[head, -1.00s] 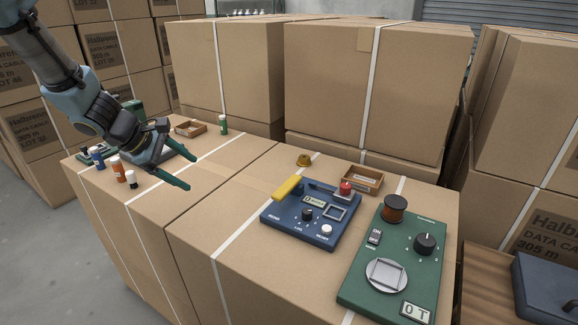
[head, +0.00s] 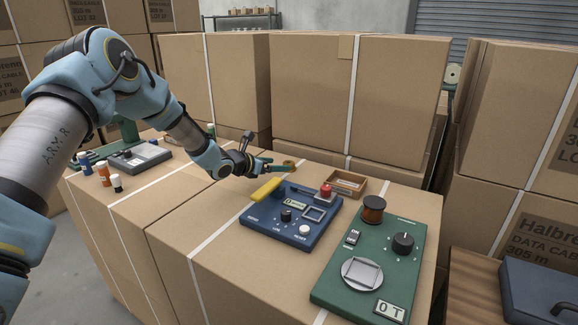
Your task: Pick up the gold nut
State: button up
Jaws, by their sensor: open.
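The gold nut (head: 290,163) lies on the cardboard box top, behind the blue device and left of the small wooden tray. My gripper (head: 281,167) is low over the box at the nut, with its green fingers pointing right toward it. The jaws are open. The fingers partly cover the nut, and I cannot tell whether it lies between them or whether they touch it.
The wooden tray (head: 348,184) is to the right. A green device (head: 350,295) carries a copper spool (head: 373,208). Tall cartons (head: 305,100) rise close behind.

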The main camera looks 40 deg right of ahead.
aim_at(287, 163)
jog(key=shift+p+x, duration=1.1)
jog(key=shift+x, duration=1.6)
jog(key=shift+r, duration=0.15)
grip_shut()
